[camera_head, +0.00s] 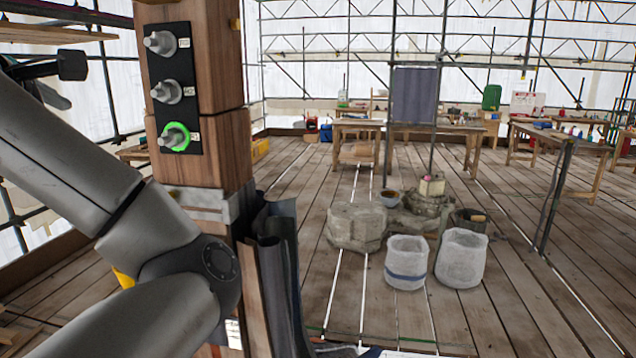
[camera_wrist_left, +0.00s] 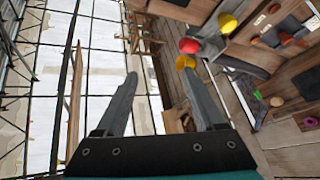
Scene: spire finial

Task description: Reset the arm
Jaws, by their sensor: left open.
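My left arm comes in from the left in the head view, and its dark gripper (camera_head: 52,78) shows in part at the upper left edge. In the left wrist view the two fingers of my left gripper (camera_wrist_left: 160,76) stand wide apart with nothing between them. The head view shows a wooden post (camera_head: 215,140) close to the arm. It carries a black plate (camera_head: 172,62) with three metal fittings, the lowest fitting (camera_head: 175,137) ringed in green. My right gripper is out of view.
A red round thing (camera_wrist_left: 190,45) and a yellow one (camera_wrist_left: 228,23) show beyond the fingers in the wrist view. White sacks (camera_head: 406,262) and a stone block (camera_head: 356,228) stand on the plank floor. A workbench (camera_head: 350,124) stands farther back.

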